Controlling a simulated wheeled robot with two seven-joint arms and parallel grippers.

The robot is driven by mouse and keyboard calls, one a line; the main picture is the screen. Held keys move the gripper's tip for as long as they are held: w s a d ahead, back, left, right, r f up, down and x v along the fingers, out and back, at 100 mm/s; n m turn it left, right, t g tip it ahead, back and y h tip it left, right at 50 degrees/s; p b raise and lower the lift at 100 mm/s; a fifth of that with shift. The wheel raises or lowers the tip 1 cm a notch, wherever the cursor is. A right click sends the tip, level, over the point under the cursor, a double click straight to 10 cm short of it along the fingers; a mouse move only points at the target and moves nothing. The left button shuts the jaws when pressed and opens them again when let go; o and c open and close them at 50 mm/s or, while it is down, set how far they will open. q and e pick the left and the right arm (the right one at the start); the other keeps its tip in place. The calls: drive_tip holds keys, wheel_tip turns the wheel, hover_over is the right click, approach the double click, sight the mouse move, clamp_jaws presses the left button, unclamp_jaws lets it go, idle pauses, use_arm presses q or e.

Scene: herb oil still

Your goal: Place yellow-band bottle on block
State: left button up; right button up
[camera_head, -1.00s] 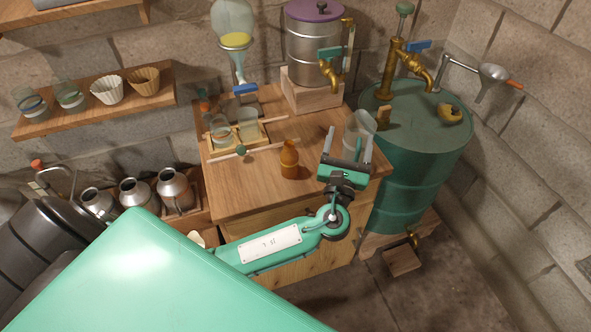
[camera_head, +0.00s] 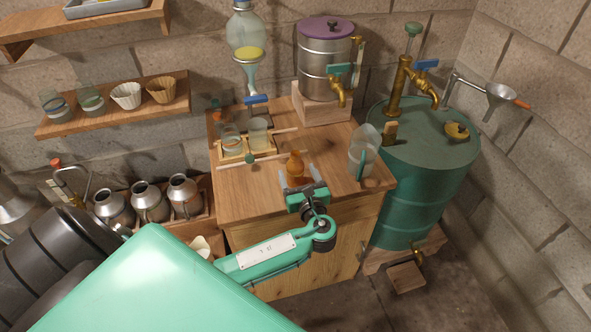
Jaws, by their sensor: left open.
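An amber-brown bottle (camera_head: 295,161) stands upright on the wooden bench top (camera_head: 245,190), right of its middle; I cannot make out a yellow band on it. My left gripper (camera_head: 301,172) is open, with its fingers on either side of the bottle's lower part, which is partly hidden behind the gripper. I cannot tell whether the fingers touch it. One wooden block (camera_head: 407,277) lies on the floor below the green drum's lower tap. My right gripper is not in view.
A wooden rack (camera_head: 232,153) with glass beakers is to the left. A steel pot (camera_head: 322,70) stands on a wooden stand behind. The green drum (camera_head: 415,190) is at the right.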

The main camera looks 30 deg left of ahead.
sight(294, 163)
use_arm(q)
drive_tip(key=shift+w+a+r, duration=0.1)
drive_tip(key=shift+w+a, duration=0.3)
drive_tip(key=shift+a, duration=0.05)
drive_tip(key=p+x, duration=0.1)
drive_tip(key=x, duration=0.2)
drive_tip(key=shift+w+a, duration=0.15)
drive_tip(key=shift+w, duration=0.15)
drive_tip(key=shift+w+a, duration=0.25)
drive_tip(key=shift+a, duration=0.05)
drive_tip(key=shift+c, duration=0.2)
drive_tip(key=c, duration=1.1)
drive_tip(key=shift+c, duration=0.3)
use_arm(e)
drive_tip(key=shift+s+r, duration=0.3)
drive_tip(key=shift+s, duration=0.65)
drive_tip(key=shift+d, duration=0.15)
